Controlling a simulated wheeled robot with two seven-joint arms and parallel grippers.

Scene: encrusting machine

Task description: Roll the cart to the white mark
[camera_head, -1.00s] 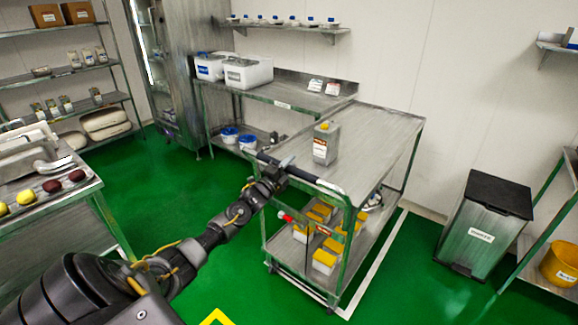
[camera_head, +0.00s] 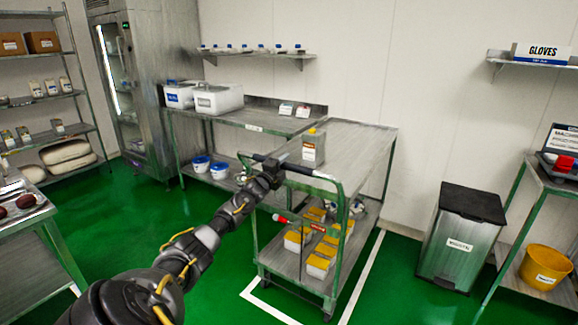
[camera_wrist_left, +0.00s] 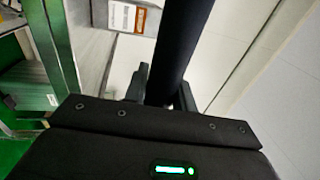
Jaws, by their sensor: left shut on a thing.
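The cart (camera_head: 352,140) is a two-tier metal cart with green legs and a black push handle (camera_head: 318,174). My left gripper (camera_head: 275,168) is shut on the handle's left part. In the left wrist view the dark handle bar (camera_wrist_left: 182,45) passes between my fingers (camera_wrist_left: 158,90). The white mark (camera_head: 364,272) is an outline on the green floor. Its right line runs beside the cart, and its near left corner shows in front of the cart's near wheels. The cart hides much of the outline. My right gripper is not in view.
A labelled grey container (camera_head: 314,148) stands on the cart top; yellow-topped tubs (camera_head: 318,265) fill the lower shelf. A steel table (camera_head: 255,122) stands close behind. A black-lidded bin (camera_head: 462,240) is at right, with green floor between it and the mark.

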